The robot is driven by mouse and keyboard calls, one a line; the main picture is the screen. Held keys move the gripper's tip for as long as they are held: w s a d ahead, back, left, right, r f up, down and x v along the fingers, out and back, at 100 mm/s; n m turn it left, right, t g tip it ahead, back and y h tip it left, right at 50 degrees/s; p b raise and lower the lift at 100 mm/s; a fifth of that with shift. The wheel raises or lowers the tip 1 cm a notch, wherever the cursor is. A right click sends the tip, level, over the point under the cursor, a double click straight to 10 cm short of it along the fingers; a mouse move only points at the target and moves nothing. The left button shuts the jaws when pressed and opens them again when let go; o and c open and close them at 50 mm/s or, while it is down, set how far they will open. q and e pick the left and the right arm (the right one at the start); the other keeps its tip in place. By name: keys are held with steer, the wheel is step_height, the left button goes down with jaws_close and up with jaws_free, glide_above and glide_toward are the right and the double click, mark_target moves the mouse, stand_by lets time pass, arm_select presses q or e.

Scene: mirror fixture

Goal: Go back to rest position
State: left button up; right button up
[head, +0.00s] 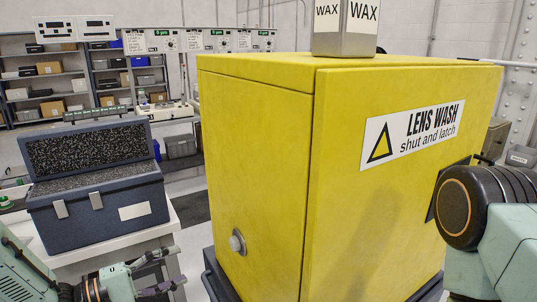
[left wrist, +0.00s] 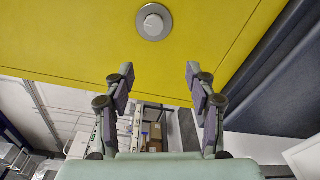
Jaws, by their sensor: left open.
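My left gripper (head: 180,266) is at the lower left of the head view, open and empty, in front of the left side of the yellow lens wash cabinet (head: 255,170). The left wrist view shows its two fingers (left wrist: 160,72) spread apart, with a round grey button (left wrist: 154,22) on the yellow face beyond them. The same button (head: 237,242) is low on the cabinet's left side in the head view. My right arm stands at the right edge, in front of a dark panel (head: 432,207) on the labelled face; its gripper is hidden.
A wax container (head: 343,45) stands on the cabinet top. An open blue case (head: 100,205) with grey foam sits on a white table at left. Shelves (head: 45,82) with boxes and several white instruments (head: 150,41) are farther back.

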arm_select(q)
steer(key=s+f+m+g+y+b, duration=0.1)
steer(key=s+f+m+y+b, duration=0.25)
steer(key=f, duration=0.65)
steer(key=s+f+m+g+y+b, duration=0.1)
steer(key=s+f+m+y, duration=0.25)
steer(key=f+y, duration=0.45)
steer(key=s+f+m+g+y+b, duration=0.1)
steer(key=s+f+g+b, duration=0.3)
steer(key=s+f, duration=0.5)
steer(key=s+f+m+g+y+b, duration=0.1)
steer(key=s+f+g+b, duration=0.3)
steer(key=s, duration=1.4)
step_height(320, 180, down, 6)
steer(key=m+b, duration=0.1)
steer(key=b, duration=0.3)
steer(key=shift+d+m+g, duration=0.2)
steer(key=shift+m+g, duration=0.1)
steer(key=shift+g, duration=0.1)
